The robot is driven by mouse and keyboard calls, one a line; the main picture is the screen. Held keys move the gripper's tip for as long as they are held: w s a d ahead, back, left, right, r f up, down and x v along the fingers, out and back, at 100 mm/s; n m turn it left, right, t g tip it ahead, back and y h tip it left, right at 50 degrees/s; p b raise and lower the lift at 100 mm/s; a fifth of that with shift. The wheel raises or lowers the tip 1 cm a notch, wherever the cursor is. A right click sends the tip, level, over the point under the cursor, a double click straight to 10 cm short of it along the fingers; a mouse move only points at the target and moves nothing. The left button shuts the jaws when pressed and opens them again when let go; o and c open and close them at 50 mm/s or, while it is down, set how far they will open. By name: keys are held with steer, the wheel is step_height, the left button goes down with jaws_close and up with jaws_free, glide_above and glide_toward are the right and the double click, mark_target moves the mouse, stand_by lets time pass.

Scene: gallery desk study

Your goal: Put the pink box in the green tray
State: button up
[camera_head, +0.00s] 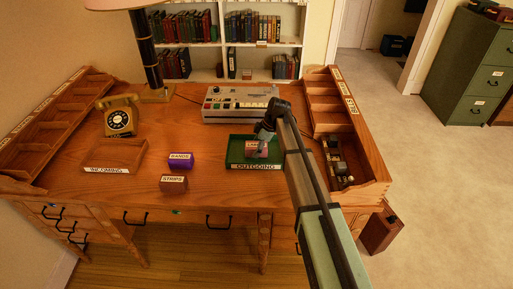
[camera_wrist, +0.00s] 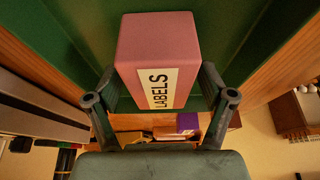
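The pink box (camera_head: 264,150), labelled LABELS, is over or within the green tray (camera_head: 234,153), which is marked OUTGOING, on the right half of the desk. My gripper (camera_head: 264,137) is at the box from above. In the wrist view the pink box (camera_wrist: 158,55) sits between the two fingers of my gripper (camera_wrist: 158,85), one against each side. Green tray surfaces (camera_wrist: 60,28) surround it there. I cannot tell whether the box's underside touches the tray floor. My arm hides part of the tray's right side.
A purple box (camera_head: 181,160) and a brown box (camera_head: 173,184) stand left of the tray. An INCOMING tray (camera_head: 114,157) and a telephone (camera_head: 120,117) are farther left. A grey machine (camera_head: 238,104) stands behind the tray, with a desk organizer (camera_head: 328,108) at right.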

steer(key=b+v, duration=0.2)
steer(key=v, duration=1)
steer(key=shift+r, duration=0.2)
